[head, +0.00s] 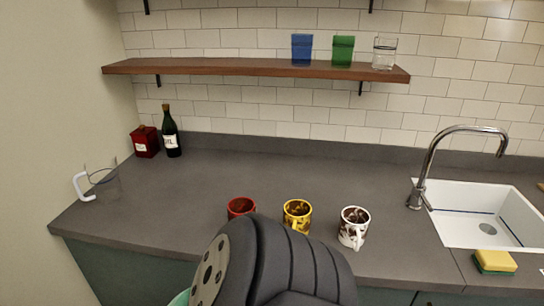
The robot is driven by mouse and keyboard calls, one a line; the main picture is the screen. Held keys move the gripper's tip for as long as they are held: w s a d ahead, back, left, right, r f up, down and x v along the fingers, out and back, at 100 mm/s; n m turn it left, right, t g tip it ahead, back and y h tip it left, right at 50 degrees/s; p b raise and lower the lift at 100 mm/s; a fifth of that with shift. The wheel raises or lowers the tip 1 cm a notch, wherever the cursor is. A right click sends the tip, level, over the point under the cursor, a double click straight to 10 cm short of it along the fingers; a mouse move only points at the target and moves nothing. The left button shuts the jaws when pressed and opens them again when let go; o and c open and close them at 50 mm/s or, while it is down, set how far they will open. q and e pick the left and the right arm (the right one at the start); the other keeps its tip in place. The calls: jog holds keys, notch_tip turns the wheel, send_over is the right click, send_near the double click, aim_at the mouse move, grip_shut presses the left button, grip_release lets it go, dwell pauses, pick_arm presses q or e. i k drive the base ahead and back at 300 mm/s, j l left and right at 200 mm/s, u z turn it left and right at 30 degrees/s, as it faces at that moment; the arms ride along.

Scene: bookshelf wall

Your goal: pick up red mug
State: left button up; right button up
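The red mug (240,207) stands upright on the grey counter, near its front edge. Its lower part is hidden behind a large dark part of my own arm that rises from the bottom of the head view. Its handle cannot be made out. A yellow mug (297,214) stands to its right, and a white mug with dark brown patches (354,227) stands further right. Neither of my grippers shows in the head view, so what they hold cannot be seen.
A glass pitcher (104,182) stands at the counter's left end. A red canister (145,141) and a dark bottle (171,133) stand at the back left. A wooden shelf (230,68) hangs above. The sink (480,205) and sponge (494,258) are right. The counter's middle is clear.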

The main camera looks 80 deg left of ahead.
aim_at(237, 206)
jog(key=u, duration=2.5)
